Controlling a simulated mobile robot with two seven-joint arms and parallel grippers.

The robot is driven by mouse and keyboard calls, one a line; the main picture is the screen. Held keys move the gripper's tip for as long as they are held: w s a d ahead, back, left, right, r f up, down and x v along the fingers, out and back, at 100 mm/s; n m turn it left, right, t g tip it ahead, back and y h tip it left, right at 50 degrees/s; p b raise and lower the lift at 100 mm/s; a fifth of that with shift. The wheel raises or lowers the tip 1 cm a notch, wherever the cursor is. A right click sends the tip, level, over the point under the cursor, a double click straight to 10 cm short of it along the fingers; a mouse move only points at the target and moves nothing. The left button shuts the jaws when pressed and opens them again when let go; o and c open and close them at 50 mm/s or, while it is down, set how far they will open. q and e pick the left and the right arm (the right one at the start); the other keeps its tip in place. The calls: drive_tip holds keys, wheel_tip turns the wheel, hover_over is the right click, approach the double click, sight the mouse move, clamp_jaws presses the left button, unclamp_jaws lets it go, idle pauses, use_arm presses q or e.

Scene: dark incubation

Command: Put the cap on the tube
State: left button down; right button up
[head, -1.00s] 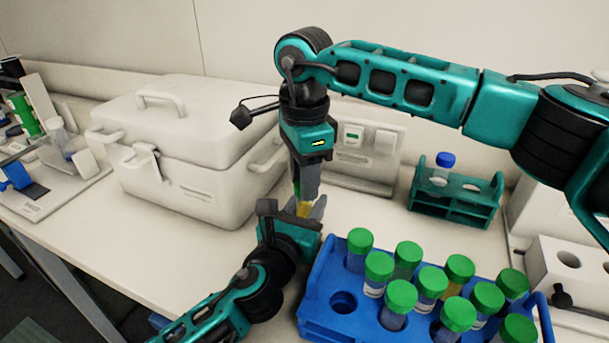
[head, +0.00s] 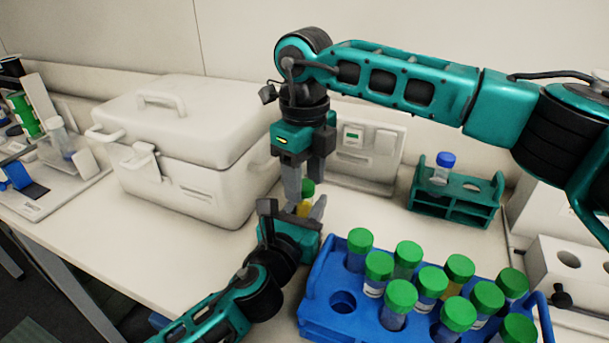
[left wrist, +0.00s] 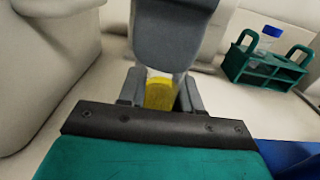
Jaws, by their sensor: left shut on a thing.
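The tube (head: 303,209) with yellow contents stands upright between the fingers of my left gripper (head: 295,212), which is shut on it. In the left wrist view the tube (left wrist: 160,95) shows between the jaws. A green cap (head: 308,187) is at the tube's top, between the fingertips of my right gripper (head: 304,189), which points down from above. A grey finger of the right gripper covers the cap in the left wrist view. I cannot tell whether the right fingers press on the cap, nor whether the cap is seated.
A blue rack (head: 318,305) with several green-capped tubes stands at front right. A green rack (head: 455,207) with a blue-capped tube (head: 443,168) stands behind it. A white lidded box (head: 190,130) is close on the left. Bare bench (head: 170,255) lies in front of the box.

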drive_tip(key=shift+o, duration=0.9)
wheel_tip(320, 180, up, 12)
use_arm(q)
drive_tip(key=c, duration=0.7)
unclamp_jaws()
drive_tip(key=v, duration=1.3)
